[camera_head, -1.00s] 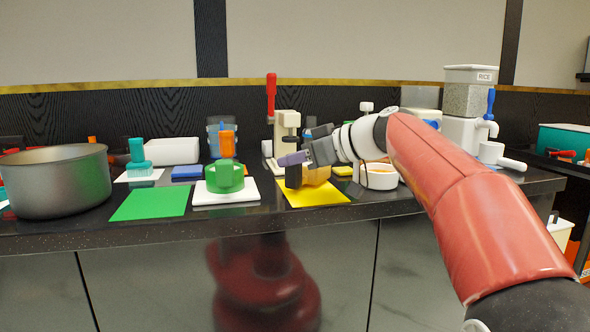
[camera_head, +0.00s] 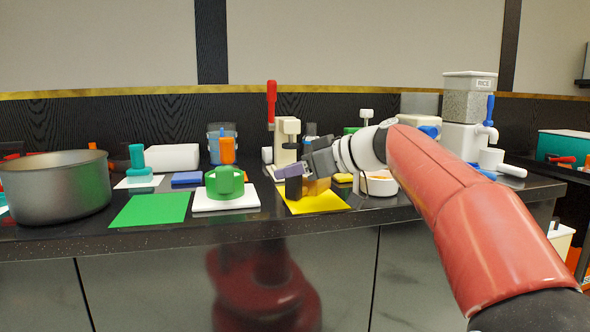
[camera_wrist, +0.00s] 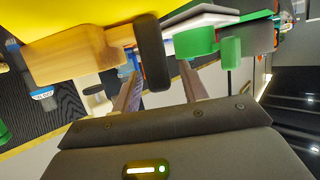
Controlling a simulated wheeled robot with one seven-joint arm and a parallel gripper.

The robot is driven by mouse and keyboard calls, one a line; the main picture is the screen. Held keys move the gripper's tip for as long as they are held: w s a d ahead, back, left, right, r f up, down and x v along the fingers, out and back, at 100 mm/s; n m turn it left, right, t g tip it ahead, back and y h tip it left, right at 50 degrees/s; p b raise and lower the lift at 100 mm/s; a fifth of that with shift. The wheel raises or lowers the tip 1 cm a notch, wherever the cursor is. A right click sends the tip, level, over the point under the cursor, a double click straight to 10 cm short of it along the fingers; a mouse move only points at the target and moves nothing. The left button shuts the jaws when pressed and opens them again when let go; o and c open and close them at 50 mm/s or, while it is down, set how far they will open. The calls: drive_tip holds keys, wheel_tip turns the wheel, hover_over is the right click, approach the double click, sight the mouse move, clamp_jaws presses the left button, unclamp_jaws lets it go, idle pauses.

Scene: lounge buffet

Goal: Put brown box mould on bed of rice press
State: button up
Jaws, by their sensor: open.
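The brown box mould (camera_head: 318,186) sits on the yellow mat (camera_head: 318,204), with its dark upright handle (camera_head: 293,188) at its left end. In the wrist view the mould (camera_wrist: 75,55) is tan, and its dark handle (camera_wrist: 152,50) shows just beyond my fingertips. My gripper (camera_head: 288,171) is open and empty at the handle; I cannot tell whether the handle is between the fingers or whether they touch it. The beige rice press (camera_head: 285,135) with a red lever (camera_head: 271,88) stands behind the mould. Its bed is partly hidden behind my gripper.
A green round mould (camera_head: 224,183) stands on a white board (camera_head: 226,205) to the left. A white bowl (camera_head: 376,187) stands close on the right, under my arm. A green mat (camera_head: 150,209) lies bare. A large pot (camera_head: 55,188) stands at the far left, and a rice dispenser (camera_head: 468,98) at the right.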

drive_tip(key=v, duration=1.2)
drive_tip(key=s+d+f+m+h, duration=0.2)
drive_tip(key=s+f+m+h, duration=0.2)
drive_tip(key=s+f, duration=0.5)
drive_tip(key=s+d+f+m+h, duration=0.3)
drive_tip(key=s+f, duration=0.5)
drive_tip(key=f, duration=0.4)
drive_tip(key=s+d+f+m+g+h, duration=0.1)
drive_tip(key=s+d+f+m+h, duration=0.1)
drive_tip(key=s+f+m+h, duration=0.3)
drive_tip(key=s+f, duration=0.4)
drive_tip(key=f, duration=0.2)
drive_tip(key=shift+s+d+f, duration=0.15)
drive_tip(key=shift+s+d, duration=0.15)
drive_tip(key=shift+s, duration=0.05)
wheel_tip(320, 180, up, 9)
drive_tip(key=p, duration=0.9)
